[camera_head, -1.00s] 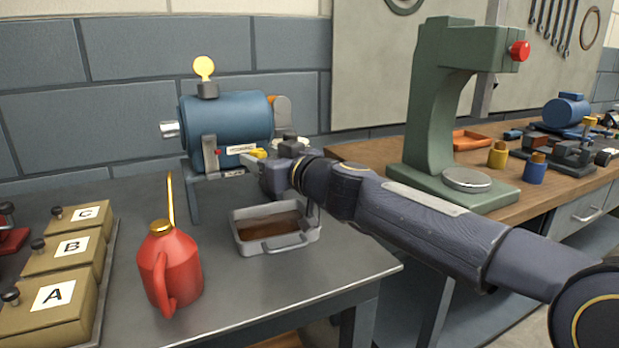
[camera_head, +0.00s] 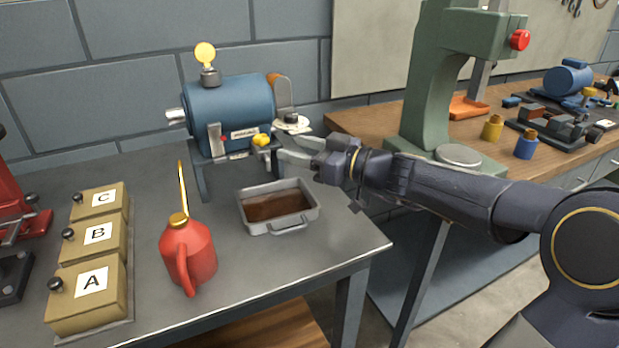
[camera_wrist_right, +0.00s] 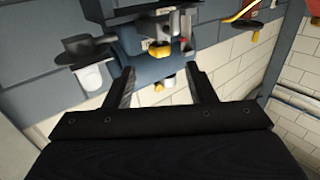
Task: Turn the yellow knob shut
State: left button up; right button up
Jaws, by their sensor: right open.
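The yellow knob (camera_head: 261,140) sits low on the front right of the blue tank (camera_head: 232,108). In the right wrist view, which appears upside down, the knob (camera_wrist_right: 159,48) shows beyond the fingers. My right gripper (camera_head: 283,150) is open just right of the knob, its fingers pointing left toward it. It looks empty and apart from the knob. In the wrist view the fingers (camera_wrist_right: 164,84) are spread with nothing held between them. My left gripper is not in view.
A grey drip tray (camera_head: 282,228) with brown liquid lies below the knob. A red oil can (camera_head: 188,255) stands front left, beside boxes marked A, B and C (camera_head: 92,283). A green press (camera_head: 430,80) stands on the wooden bench at right. A yellow-faced gauge (camera_head: 205,54) tops the tank.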

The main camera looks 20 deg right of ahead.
pick_arm(q)
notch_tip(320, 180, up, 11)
jog(key=p, duration=1.1)
pick_arm(e)
jog(key=s+a+r+m+g, duration=0.1)
jog(key=s+a+r+g, duration=0.1)
jog(key=s, duration=0.6)
jog(key=s+a+r+m+g+h, duration=0.1)
jog(key=s+a+r+m+g, duration=0.1)
jog(key=s, duration=0.5)
jog(key=shift+s+a+g, duration=0.4)
jog(key=shift+a+g, duration=0.05)
jog(key=shift+g, duration=0.35)
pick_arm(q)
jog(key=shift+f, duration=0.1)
pick_arm(e)
jog(key=shift+w, duration=0.15)
